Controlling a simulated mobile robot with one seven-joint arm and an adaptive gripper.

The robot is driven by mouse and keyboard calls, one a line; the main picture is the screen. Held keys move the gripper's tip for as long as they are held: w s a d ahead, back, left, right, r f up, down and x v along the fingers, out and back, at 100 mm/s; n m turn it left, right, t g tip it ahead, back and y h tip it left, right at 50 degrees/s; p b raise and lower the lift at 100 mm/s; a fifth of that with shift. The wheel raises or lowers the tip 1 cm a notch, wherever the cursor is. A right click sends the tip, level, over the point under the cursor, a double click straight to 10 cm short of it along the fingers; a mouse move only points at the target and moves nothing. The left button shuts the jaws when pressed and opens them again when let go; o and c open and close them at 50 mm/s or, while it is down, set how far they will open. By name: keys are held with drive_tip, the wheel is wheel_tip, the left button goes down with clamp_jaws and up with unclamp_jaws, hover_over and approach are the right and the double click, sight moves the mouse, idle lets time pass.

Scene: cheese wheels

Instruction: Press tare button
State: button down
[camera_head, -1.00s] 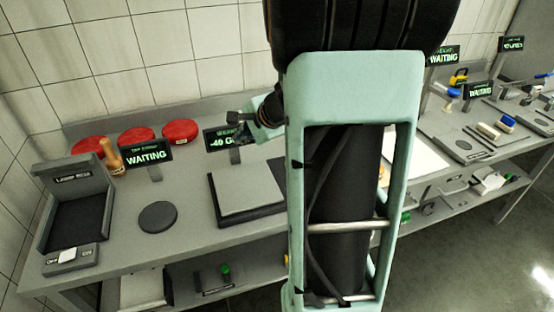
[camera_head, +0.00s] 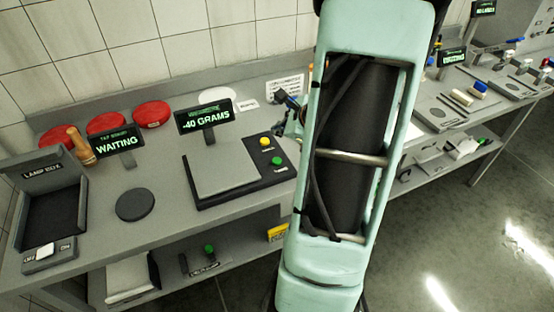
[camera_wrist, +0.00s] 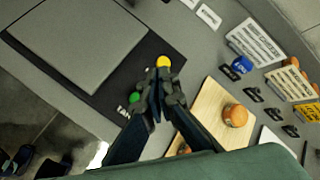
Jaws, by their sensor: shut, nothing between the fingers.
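The scale (camera_head: 249,193) is a dark base with a grey square plate (camera_head: 222,170) and a display (camera_head: 204,117) reading -40 GRAMS. A yellow button (camera_head: 265,142) and a green button (camera_head: 277,160) sit at its right end. In the wrist view, the yellow button (camera_wrist: 163,61) lies just beyond my fingertips and the green button (camera_wrist: 137,97) is beside them on the left. A partly covered label starting "TA" is by the green button. My gripper (camera_wrist: 165,84) is shut and empty, over the scale's edge; contact with a button cannot be told. In the head view, my arm hides much of it.
Red cheese wheels (camera_head: 152,114) stand along the back left. A lamp box (camera_head: 50,199), a dark round pad (camera_head: 135,205) and a WAITING display (camera_head: 117,144) are left of the scale. A wooden board (camera_wrist: 210,117) with an orange-brown object (camera_wrist: 235,115) lies right of my gripper.

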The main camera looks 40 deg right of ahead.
drive_tip(key=shift+f, duration=0.1)
drive_tip(key=b, duration=0.6)
hover_over(278, 161)
wheel_tip(278, 161, down, 7)
drive_tip(key=shift+f, duration=0.2)
drive_tip(key=shift+f+b, duration=0.65)
drive_tip(key=shift+b, duration=0.05)
drive_tip(key=shift+f, duration=0.1)
idle(0.4)
drive_tip(key=shift+f+b, duration=0.3)
drive_tip(key=shift+b, duration=0.35)
drive_tip(key=shift+f+b, duration=0.35)
drive_tip(key=shift+b, duration=0.1)
idle(0.4)
drive_tip(key=shift+r, duration=0.1)
idle(0.3)
drive_tip(key=shift+r+p, duration=0.5)
drive_tip(key=shift+r, duration=0.2)
drive_tip(key=shift+r, duration=0.1)
